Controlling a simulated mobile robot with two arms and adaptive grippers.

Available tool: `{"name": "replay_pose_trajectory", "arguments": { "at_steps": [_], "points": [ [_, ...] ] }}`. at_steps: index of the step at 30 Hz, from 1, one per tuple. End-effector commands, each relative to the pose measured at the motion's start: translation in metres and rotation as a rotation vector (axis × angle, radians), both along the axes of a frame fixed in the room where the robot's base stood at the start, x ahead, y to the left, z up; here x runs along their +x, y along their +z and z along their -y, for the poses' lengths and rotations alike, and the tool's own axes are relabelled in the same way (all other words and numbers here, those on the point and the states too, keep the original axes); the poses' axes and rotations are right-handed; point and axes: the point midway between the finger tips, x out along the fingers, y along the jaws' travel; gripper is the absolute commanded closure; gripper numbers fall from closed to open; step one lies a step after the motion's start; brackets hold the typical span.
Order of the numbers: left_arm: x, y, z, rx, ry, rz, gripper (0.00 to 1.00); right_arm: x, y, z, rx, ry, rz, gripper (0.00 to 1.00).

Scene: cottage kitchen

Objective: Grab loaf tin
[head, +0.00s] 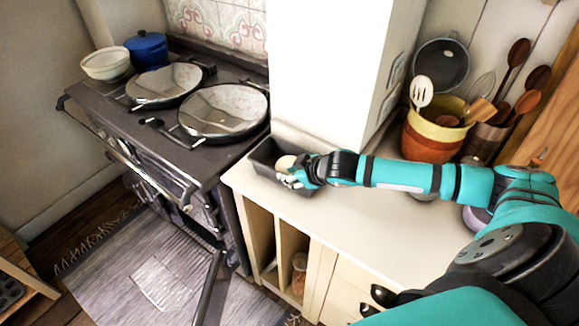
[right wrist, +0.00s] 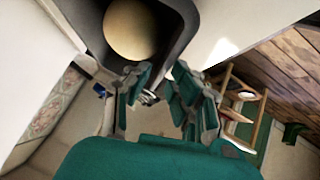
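The loaf tin (head: 264,155) is a dark grey rectangular tin on the cream counter, at its left end beside the stove. A round beige item (head: 286,161) lies in it; this item also shows in the right wrist view (right wrist: 130,30). My right gripper (head: 289,180) is at the tin's near right end, partly hiding it. In the right wrist view the gripper's fingers (right wrist: 160,92) are apart, with the tin's dark wall (right wrist: 179,42) just beyond the tips. Whether a finger touches the wall I cannot tell. My left gripper is not in view.
The stove (head: 205,152) on the left carries two round lids (head: 223,110), a blue pot (head: 147,48) and a pale bowl (head: 106,64). A white wall block (head: 322,70) stands behind the tin. A yellow-and-orange utensil pot (head: 430,140) is at the back right. The front counter is clear.

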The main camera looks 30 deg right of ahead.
Motion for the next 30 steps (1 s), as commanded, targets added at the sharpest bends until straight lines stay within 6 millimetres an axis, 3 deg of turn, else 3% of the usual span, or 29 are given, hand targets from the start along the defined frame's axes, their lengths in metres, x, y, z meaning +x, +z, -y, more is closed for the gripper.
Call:
{"name": "replay_pose_trajectory", "arguments": {
  "at_steps": [9, 19, 24, 30],
  "points": [
    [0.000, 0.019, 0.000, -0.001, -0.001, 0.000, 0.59, 0.029, -0.028, -0.009, 0.001, -0.001, 0.000, 0.78],
    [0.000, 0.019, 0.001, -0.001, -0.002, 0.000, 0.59, 0.034, -0.036, -0.009, -0.002, -0.001, -0.002, 0.78],
    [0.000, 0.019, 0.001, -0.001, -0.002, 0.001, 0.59, 0.034, -0.036, -0.009, -0.001, -0.001, -0.001, 1.00],
    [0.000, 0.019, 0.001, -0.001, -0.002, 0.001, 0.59, 0.034, -0.035, -0.009, -0.002, 0.000, 0.000, 1.00]
  ]
}}
